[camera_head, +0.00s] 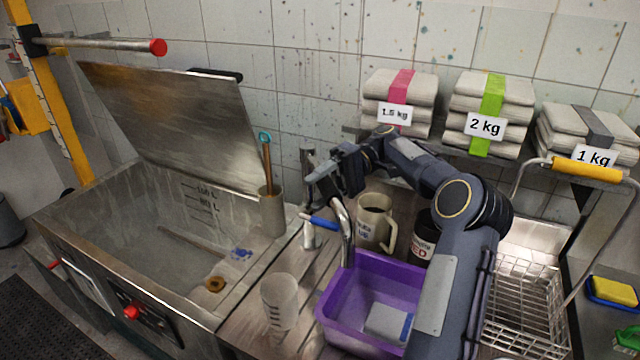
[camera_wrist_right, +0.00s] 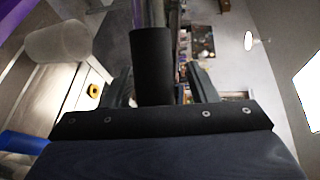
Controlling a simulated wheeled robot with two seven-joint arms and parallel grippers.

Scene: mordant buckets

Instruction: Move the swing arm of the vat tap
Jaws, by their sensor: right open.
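The vat tap (camera_head: 309,236) stands on the ledge at the right of the steel vat, with a blue lever (camera_head: 322,222) and a curved metal spout (camera_head: 346,230) above the purple basin. My right gripper (camera_head: 318,182) is above the tap, its arm coming in from the right. In the right wrist view its fingers are open on either side of a black cylindrical sleeve (camera_wrist_right: 152,62) with a grey pipe beyond it. This looks like the tap's swing arm; I cannot tell whether the fingers touch it. The blue lever (camera_wrist_right: 22,142) shows at lower left there. My left gripper is not in view.
The vat (camera_head: 60,208) has its lid (camera_head: 175,115) raised. A holder (camera_head: 271,212) with a wooden-handled tool, a clear beaker (camera_head: 280,300), a mug (camera_head: 373,222) and the purple basin (camera_head: 340,322) crowd the tap. Folded cloth stacks (camera_head: 487,110) sit on the shelf behind.

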